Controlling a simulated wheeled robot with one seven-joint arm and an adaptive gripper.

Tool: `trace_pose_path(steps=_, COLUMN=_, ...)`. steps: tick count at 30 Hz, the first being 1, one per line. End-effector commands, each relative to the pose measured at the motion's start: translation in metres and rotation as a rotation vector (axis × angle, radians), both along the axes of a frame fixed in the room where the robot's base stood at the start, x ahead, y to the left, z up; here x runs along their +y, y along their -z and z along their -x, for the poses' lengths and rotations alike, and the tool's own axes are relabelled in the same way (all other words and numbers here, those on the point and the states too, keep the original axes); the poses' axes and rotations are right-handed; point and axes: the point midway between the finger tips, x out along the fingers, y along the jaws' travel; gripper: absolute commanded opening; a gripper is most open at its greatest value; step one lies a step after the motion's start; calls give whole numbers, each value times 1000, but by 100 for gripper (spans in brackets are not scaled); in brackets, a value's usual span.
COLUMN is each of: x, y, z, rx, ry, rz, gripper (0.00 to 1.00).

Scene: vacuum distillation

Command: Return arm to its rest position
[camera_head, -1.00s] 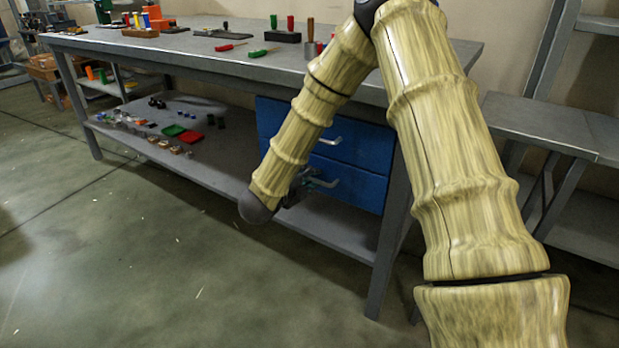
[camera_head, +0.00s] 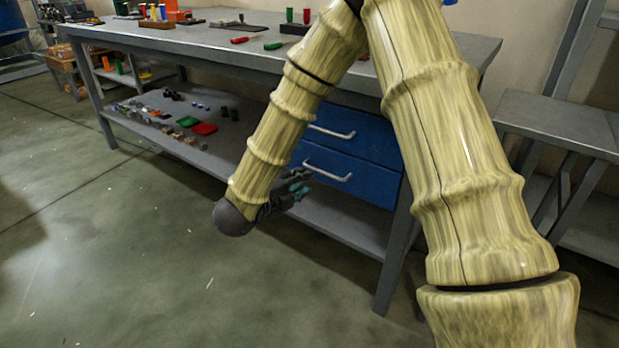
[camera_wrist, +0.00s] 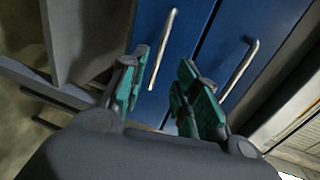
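My arm is folded down in front of a grey workbench (camera_head: 250,52). My gripper (camera_head: 296,187) hangs low beside the bench's blue drawers and is partly hidden behind my forearm in the head view. In the wrist view my gripper (camera_wrist: 160,100) shows its two teal-padded fingers spread apart, with nothing between them. Behind the fingers are the blue drawer front (camera_wrist: 180,50) and its metal handles (camera_wrist: 163,50). From these views I cannot tell the exact gap between the fingers and the drawers.
The bench's lower shelf (camera_head: 330,215) holds small items, a green tray (camera_head: 187,121) and a red tray (camera_head: 204,129). Red and green tools lie on the bench top. A grey side table (camera_head: 560,125) stands at the right. The concrete floor (camera_head: 120,250) at the front left is clear.

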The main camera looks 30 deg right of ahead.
Motion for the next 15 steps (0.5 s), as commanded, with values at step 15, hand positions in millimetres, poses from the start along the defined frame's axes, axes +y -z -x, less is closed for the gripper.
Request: trace_pose_path(steps=15, x=12, y=-3, z=5, rx=0, ry=0, rz=1, gripper=31)
